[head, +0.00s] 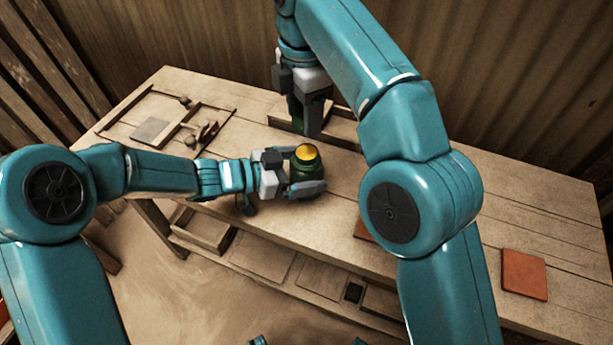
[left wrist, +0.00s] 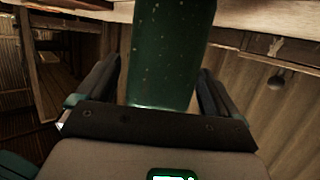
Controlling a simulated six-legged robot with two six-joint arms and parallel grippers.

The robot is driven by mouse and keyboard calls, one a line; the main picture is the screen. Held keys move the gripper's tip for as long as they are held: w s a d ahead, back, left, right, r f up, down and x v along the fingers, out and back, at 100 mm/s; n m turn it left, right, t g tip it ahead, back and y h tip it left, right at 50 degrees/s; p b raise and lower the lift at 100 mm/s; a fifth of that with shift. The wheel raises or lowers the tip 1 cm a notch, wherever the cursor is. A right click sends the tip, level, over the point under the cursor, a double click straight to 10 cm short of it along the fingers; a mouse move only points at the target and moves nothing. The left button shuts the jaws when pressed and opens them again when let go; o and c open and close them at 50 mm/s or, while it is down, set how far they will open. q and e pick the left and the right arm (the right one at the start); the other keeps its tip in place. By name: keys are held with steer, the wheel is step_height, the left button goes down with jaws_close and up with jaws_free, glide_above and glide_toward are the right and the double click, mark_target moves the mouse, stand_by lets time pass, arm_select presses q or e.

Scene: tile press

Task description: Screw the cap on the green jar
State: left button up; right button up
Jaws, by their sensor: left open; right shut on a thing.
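The green jar (head: 307,182) stands on the workbench near its front edge, with a round yellow top (head: 306,153). I cannot tell if this yellow part is a cap or the jar's mouth. My left gripper (head: 306,186) is open, with one finger on each side of the jar. In the left wrist view the jar's dark green wall (left wrist: 170,55) stands between the spread fingers. My right gripper (head: 312,118) points down behind the jar, shut on a mostly hidden thing, of which a little green (head: 297,117) shows. I cannot tell if that is the cap.
A wooden frame (head: 343,128) lies behind the jar. A tray with small tools (head: 186,128) is at the back left of the workbench (head: 400,150). An orange tile (head: 524,274) lies at the right, another partly hidden behind my right arm. The bench is bare between the tray and jar.

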arm_select(q)
steer(key=shift+w+d, duration=0.1)
steer(key=shift+d, duration=0.25)
steer(key=shift+c, duration=0.2)
steer(key=c, duration=1.5)
steer(key=shift+o, duration=0.2)
arm_select(e)
glide_above(304, 153)
steer(key=shift+f, duration=2.45)
steer(key=shift+f, duration=0.15)
steer(key=shift+f, duration=0.8)
steer(key=shift+f, duration=0.55)
